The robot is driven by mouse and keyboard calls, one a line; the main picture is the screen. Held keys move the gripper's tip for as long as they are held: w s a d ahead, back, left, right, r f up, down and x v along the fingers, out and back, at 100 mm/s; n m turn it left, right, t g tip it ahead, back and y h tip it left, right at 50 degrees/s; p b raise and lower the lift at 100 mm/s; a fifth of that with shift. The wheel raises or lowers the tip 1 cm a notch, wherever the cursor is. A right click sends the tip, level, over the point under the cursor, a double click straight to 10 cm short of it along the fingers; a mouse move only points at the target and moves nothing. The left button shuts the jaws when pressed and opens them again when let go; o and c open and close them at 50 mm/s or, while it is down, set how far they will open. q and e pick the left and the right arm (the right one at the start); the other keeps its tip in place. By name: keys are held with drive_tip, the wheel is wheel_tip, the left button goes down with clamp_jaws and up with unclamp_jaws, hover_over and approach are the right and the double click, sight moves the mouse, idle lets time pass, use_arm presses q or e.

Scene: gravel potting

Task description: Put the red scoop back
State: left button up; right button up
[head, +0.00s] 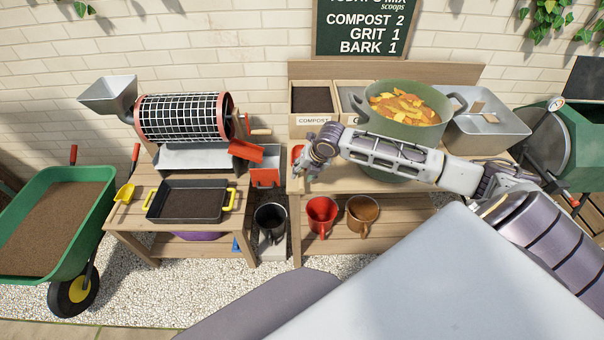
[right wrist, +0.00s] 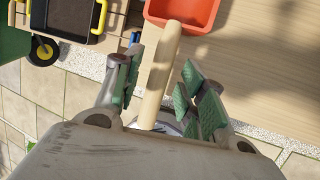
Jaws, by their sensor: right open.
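The red scoop (right wrist: 182,14) shows at the top of the right wrist view, over the wooden bench top (right wrist: 265,60). Its pale wooden handle (right wrist: 161,65) runs down between the fingers of my right gripper (right wrist: 160,85). The fingers are apart on either side of the handle, with a gap visible on the right. In the head view my right gripper (head: 307,170) is at the left end of the right-hand bench. Only a bit of the red scoop (head: 297,151) shows beside it; the rest is hidden. My left gripper is not in view.
A green pot (head: 405,132) of leaves and a grey tub (head: 490,135) stand behind my right arm. A red cup (head: 320,215) and a brown cup (head: 363,213) are on the lower shelf. The left bench holds a black tray (head: 188,203) and yellow scoop (head: 125,193).

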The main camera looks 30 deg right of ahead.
drive_tip(key=v, duration=0.4)
drive_tip(key=shift+r, duration=0.1)
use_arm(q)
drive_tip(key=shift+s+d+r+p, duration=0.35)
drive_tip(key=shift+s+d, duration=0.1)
use_arm(e)
drive_tip(key=v, duration=0.5)
drive_tip(key=shift+s+r, duration=0.2)
drive_tip(key=shift+r, duration=0.05)
